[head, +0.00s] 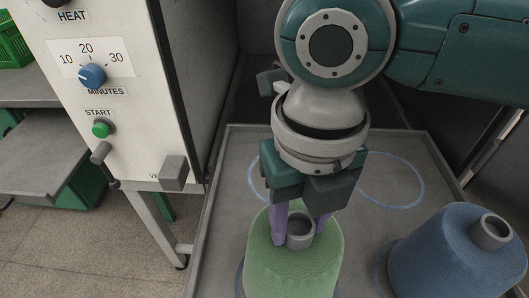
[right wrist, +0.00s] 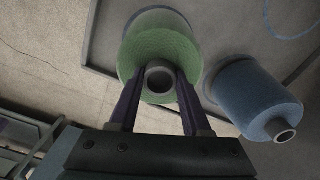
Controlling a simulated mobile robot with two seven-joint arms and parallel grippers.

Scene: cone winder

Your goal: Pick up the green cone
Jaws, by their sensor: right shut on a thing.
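The green cone (head: 290,268) stands upright in the lower middle of the head view, its grey tube (head: 300,233) sticking up from the top. My right gripper (head: 300,230) comes down from above, with its purple fingers on either side of the tube, shut on it. In the right wrist view the green cone (right wrist: 160,48) is beyond my right gripper (right wrist: 158,82), whose fingers flank the tube. The cone's base is cut off in the head view, so I cannot tell whether it touches the tray. My left gripper is not in view.
A blue cone (head: 455,255) stands right of the green one on the grey tray (head: 222,215). Blue rings mark free spots behind. A white control panel (head: 110,95) stands left. In the right wrist view, a blue-grey shape (right wrist: 158,17) partly shows behind the green cone.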

